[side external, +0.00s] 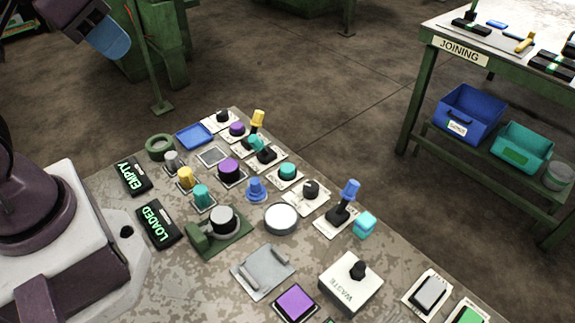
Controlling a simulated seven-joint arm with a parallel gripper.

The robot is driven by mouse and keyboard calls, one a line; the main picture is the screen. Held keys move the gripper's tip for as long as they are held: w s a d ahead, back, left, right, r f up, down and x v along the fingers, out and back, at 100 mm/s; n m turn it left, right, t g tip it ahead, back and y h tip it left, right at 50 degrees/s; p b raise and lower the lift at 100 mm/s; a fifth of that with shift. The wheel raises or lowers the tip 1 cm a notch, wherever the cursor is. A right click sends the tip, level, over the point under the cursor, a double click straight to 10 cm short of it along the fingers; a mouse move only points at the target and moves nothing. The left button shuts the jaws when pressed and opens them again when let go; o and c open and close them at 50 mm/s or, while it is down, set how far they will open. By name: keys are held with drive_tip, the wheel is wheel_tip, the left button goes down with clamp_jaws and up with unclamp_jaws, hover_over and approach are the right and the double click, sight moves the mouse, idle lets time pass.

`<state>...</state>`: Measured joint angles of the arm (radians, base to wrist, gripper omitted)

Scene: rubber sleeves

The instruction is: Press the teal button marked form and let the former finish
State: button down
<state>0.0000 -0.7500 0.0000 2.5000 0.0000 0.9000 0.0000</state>
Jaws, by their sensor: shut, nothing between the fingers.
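Teal controls stand on the speckled bench: a round teal button (287,171) on a pale plate, a teal knob (201,195) to its left, and a teal-topped lever (257,142) behind. I cannot read the word form on any of them. A green fixture (202,236) holding a grey cylinder (222,218) sits front left of the button; I cannot tell whether it is the former. My gripper (112,44), with a blue end, is shut and empty at the top left, high and well away from the controls.
Signs reading EMPTY (132,175) and LOADED (157,222) lie at the left. Purple buttons (229,168), a blue-topped lever (349,190), a white WASTE box (350,284) and a teal cube (365,223) crowd the bench. A JOINING table (430,36) stands apart at right.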

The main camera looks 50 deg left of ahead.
idle(0.5)
drive_tip(key=m+t+y, duration=0.1)
drive_tip(key=m+t, duration=0.3)
drive_tip(key=m, duration=0.4)
hover_over(288, 169)
wheel_tip(288, 169, down, 22)
drive_tip(key=shift+d, duration=0.1)
drive_tip(key=shift+f, duration=4.4)
